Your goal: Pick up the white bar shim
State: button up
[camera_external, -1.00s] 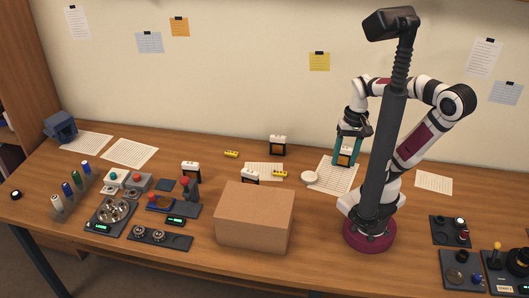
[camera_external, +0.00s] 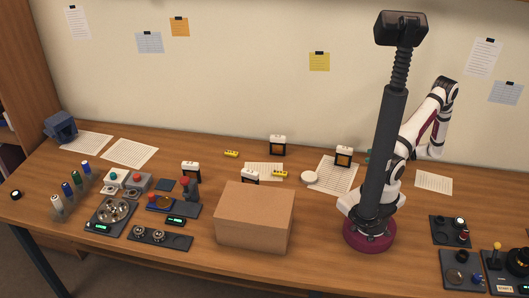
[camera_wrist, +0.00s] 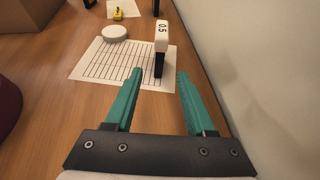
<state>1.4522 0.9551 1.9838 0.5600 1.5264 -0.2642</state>
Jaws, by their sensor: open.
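A white bar marked 0.5 (camera_wrist: 162,36) shows in the wrist view, upright on a dark support at the right edge of a lined sheet. It appears to be the white-topped, black-framed piece (camera_external: 344,151) in the external view. Similar white-topped pieces stand at the back (camera_external: 278,139), behind the box (camera_external: 250,175) and at centre left (camera_external: 190,166); I cannot tell which is the named shim. My gripper (camera_wrist: 160,73) is open and empty, its teal fingers apart and pointing toward the 0.5 piece without touching it. The column mostly hides the gripper in the external view.
A white disc (camera_external: 310,177) lies by the lined sheet (camera_external: 336,184); a yellow block (camera_external: 279,173) is to its left. A brown box (camera_external: 255,218) stands at the front middle. The wall (camera_wrist: 245,60) is close on the right in the wrist view.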

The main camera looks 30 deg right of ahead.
aim_at(338, 165)
jog(key=x, duration=1.5)
jog(key=shift+w, duration=0.1)
grip_shut()
